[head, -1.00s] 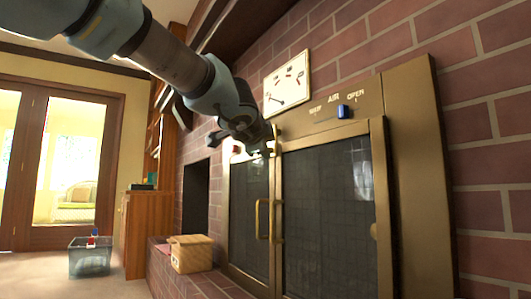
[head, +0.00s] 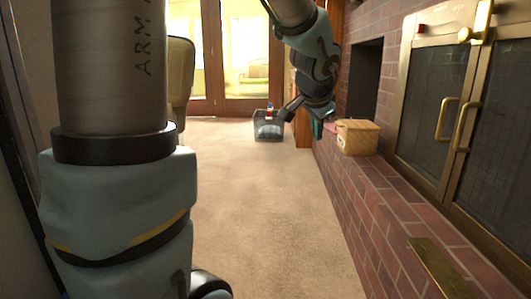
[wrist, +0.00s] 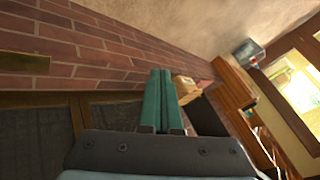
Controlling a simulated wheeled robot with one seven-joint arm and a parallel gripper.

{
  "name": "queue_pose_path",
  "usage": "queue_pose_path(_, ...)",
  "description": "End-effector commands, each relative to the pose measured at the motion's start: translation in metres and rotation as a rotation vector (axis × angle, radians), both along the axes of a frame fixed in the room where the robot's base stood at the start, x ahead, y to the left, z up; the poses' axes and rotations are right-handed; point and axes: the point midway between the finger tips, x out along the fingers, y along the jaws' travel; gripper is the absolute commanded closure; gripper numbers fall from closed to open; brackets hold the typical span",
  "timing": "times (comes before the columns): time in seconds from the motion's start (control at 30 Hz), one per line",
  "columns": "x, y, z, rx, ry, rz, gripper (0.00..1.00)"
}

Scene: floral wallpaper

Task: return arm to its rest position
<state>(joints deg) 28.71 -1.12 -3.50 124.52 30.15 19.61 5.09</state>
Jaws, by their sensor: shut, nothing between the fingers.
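My arm fills the left of the head view and comes back in from the top, ending in my gripper (head: 318,128). The gripper hangs in the air beside the brick hearth, pointing down in that view, and it holds nothing. In the wrist view its two teal fingers (wrist: 160,74) lie together, shut. In the head view the fingertips are small and partly hidden by the wrist.
A brick ledge (head: 375,215) runs along the right, below a fireplace with brass-framed glass doors (head: 430,115). A wooden box (head: 357,137) sits on the ledge. The carpet (head: 255,220) is open in the middle.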

Motion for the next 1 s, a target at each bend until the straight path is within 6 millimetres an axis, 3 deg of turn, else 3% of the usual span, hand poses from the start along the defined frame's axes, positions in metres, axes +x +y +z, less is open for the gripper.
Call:
queue_pose_path(0.03,-0.006,0.036,-0.007,-0.015,0.084,0.112,1.0)
queue_pose_path(0.2,-0.046,0.118,-0.049,-0.088,0.313,0.441,1.0)
queue_pose_path(0.3,-0.074,0.152,-0.064,-0.131,0.418,0.608,1.0)
queue_pose_path(0.5,-0.137,0.199,-0.08,-0.22,0.603,0.925,1.0)
queue_pose_path(0.77,-0.137,0.197,-0.031,-0.225,0.604,0.927,1.0)
queue_pose_path(1.0,-0.137,0.197,0.035,-0.223,0.602,0.925,1.0)
